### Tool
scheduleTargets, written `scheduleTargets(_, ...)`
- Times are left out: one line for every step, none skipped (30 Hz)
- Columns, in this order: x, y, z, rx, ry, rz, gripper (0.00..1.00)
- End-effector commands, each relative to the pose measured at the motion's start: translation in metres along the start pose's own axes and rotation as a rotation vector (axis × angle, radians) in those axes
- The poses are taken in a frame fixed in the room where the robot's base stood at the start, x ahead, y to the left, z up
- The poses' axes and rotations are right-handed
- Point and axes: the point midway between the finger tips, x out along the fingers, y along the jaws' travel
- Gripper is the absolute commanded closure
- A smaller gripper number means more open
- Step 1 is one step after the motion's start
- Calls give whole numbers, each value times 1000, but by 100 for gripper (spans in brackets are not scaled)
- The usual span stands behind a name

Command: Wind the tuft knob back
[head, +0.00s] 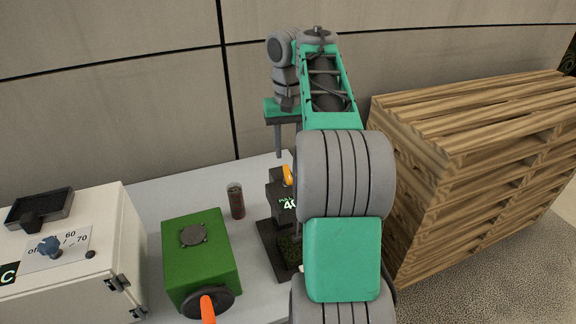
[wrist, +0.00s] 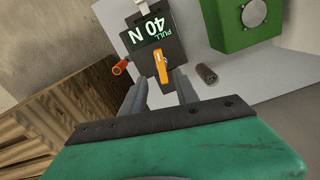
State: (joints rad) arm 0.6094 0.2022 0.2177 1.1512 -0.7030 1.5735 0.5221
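A black tester marked "PULL 40 N" (head: 282,205) stands on the table, partly hidden by my arm; its label faces the wrist view (wrist: 150,35). An orange-yellow lever-like piece (wrist: 161,68) sits on its front, and shows in the head view (head: 287,175). A red-orange round-ended knob (wrist: 121,68) sticks out at its side in the wrist view. I cannot tell which of the two is the tuft knob. My gripper (wrist: 160,82) is open and empty, its fingers apart either side of the orange-yellow piece's line, apparently short of it.
A green box (head: 195,255) with an orange-handled dark wheel (head: 208,303) stands left of the tester. A small brown cylinder (head: 236,201) stands between. A white cabinet (head: 70,260) with a blue dial is far left. Wooden pallets (head: 450,150) are stacked right; the wall is behind.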

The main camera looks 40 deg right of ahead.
Motion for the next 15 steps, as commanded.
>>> scheduleTargets(11,1,0,0,-1,1,64)
scheduleTargets(17,0,0,0,-1,1,64)
scheduleTargets(26,0,0,0,-1,0,64)
scheduleTargets(32,0,0,0,-1,0,64)
scheduleTargets(39,0,0,0,-1,0,64)
scheduleTargets(47,0,0,1,1,0,64)
scheduleTargets(53,0,0,0,1,0,64)
scheduleTargets(58,0,0,0,1,0,64)
scheduleTargets(64,0,0,1,2,0,64)
scheduleTargets(68,0,0,0,2,-1,64)
scheduleTargets(71,0,0,0,2,-1,64)
scheduleTargets(74,0,0,1,2,-1,64)
scheduleTargets(75,0,0,1,3,-1,64)
scheduleTargets(76,0,0,0,3,-1,64)
scheduleTargets(77,0,0,0,3,-1,64)
